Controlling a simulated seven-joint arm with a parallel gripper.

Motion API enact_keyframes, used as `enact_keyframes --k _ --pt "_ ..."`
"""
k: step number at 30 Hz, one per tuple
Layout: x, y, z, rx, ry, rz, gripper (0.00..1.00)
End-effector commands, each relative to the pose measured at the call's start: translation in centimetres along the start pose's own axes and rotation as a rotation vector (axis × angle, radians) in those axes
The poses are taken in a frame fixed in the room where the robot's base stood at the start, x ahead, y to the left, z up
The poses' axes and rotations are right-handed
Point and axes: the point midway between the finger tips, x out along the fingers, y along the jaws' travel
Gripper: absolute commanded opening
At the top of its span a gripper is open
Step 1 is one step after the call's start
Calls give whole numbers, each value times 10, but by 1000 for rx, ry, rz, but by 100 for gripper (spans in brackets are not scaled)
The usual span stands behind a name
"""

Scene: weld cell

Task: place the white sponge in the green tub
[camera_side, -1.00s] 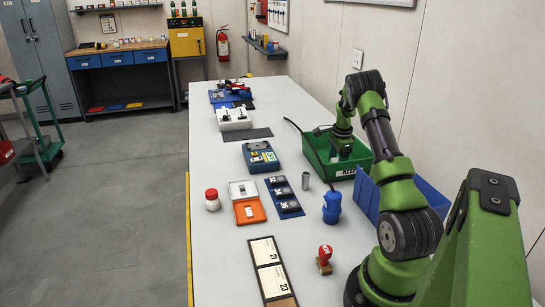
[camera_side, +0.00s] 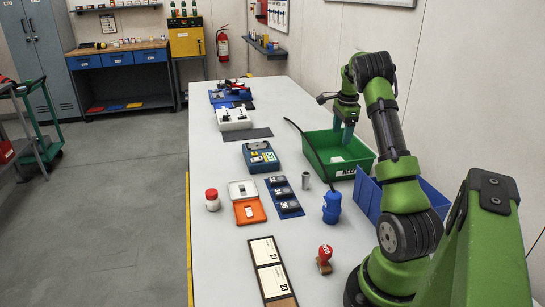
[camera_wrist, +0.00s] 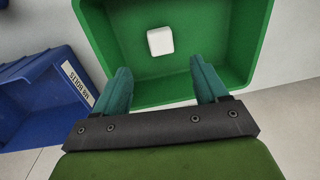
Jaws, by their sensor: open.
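The white sponge (camera_wrist: 160,41) lies on the floor of the green tub (camera_wrist: 105,40) in the wrist view, apart from the tub's walls. In the side view the sponge (camera_side: 337,159) shows as a small pale patch inside the tub (camera_side: 345,171). My gripper (camera_wrist: 160,66) is open and empty, its two teal fingers spread wide with the sponge seen beyond and between them. In the side view my gripper (camera_side: 342,140) hangs above the tub with its fingers pointing down.
A blue bin (camera_side: 425,192) stands close in front of the tub; it also shows at the left in the wrist view (camera_wrist: 35,95). The wall runs close behind the tub.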

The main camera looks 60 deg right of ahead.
Motion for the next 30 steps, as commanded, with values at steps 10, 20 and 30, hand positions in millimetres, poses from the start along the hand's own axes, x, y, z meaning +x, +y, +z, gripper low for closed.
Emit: enact_keyframes --k 10,20,30 --pt "-82 34 132 -416 -99 -147 73" --pt "-160 195 290 -1210 -188 -417 73" --pt "-157 344 324 -1824 -151 -668 73"
